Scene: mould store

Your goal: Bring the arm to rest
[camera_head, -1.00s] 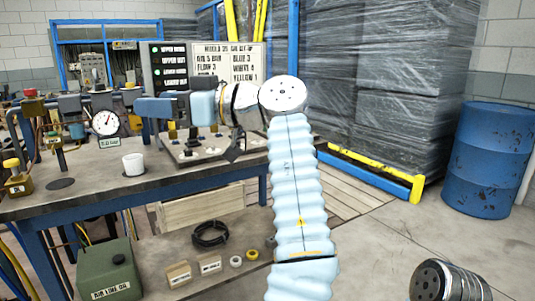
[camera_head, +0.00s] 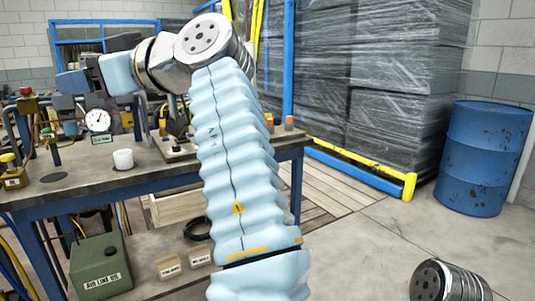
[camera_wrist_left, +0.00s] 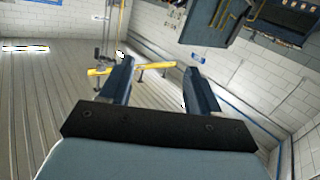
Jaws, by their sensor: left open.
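My left arm rises from the bottom middle of the head view and bends over to the left at a silver joint. My left gripper (camera_head: 72,83) is at its end, in front of the back of the workbench (camera_head: 150,182). In the left wrist view the two fingers of the left gripper (camera_wrist_left: 160,66) stand wide apart with nothing between them. Beyond them show a ribbed surface, white brick walls and a yellow bar (camera_wrist_left: 150,68). My right gripper is not in view.
The bench holds a dial gauge (camera_head: 98,121) and a white cup (camera_head: 123,159). A green oil can (camera_head: 100,268) and small boxes (camera_head: 170,268) are below. Wrapped stacks (camera_head: 400,90) and a blue drum (camera_head: 485,160) stand right.

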